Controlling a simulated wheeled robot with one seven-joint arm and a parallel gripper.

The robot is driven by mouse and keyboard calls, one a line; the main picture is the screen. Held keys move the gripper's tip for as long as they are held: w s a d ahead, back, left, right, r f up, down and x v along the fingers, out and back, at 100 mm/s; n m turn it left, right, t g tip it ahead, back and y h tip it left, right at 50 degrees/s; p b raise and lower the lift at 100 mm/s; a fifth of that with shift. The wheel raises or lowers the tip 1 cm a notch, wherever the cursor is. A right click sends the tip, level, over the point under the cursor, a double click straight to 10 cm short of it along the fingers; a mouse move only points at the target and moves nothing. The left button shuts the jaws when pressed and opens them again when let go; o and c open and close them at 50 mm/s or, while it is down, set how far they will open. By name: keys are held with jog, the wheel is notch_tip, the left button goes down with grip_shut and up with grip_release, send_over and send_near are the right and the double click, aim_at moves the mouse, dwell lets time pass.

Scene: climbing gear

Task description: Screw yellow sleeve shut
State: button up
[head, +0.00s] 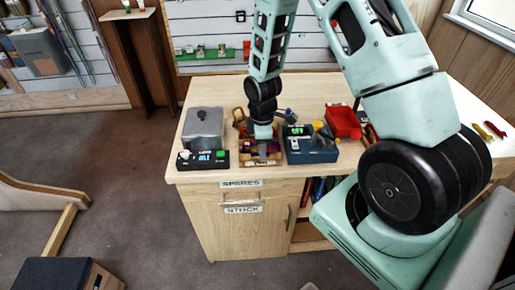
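My gripper (264,138) points straight down over a small wooden tray (263,163) near the bench's front edge. The tray holds small red, purple and yellow pieces. The fingertips are too small and too much among these pieces to show whether they are open, shut or touching anything. An orange-yellow item (239,117), perhaps a carabiner, is just behind the tray and left of my arm. No yellow sleeve can be made out for sure, nor whether one is open or shut.
A black unit with a lit display (203,159) and a grey box (203,127) stand left of the tray. A blue device with a yellow part (311,148) stands close on its right. A red bin (343,122) is further right. The bench's front edge (222,175) is near.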

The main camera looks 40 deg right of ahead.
jog(key=shift+r+p, duration=0.6)
jog(key=shift+r, duration=0.3)
jog(key=shift+w+d, duration=0.6)
jog(key=shift+w, duration=0.35)
jog(key=shift+w+d+f+b, duration=0.15)
jog(key=shift+f+b, duration=0.35)
jog(key=shift+f, duration=0.25)
jog(key=shift+s+d+f+b, duration=0.15)
jog(key=shift+f+b, duration=0.3)
jog(key=shift+f, duration=0.3)
jog(key=shift+w, duration=0.1)
jog(key=shift+s+a, duration=0.8)
jog(key=shift+s, duration=0.35)
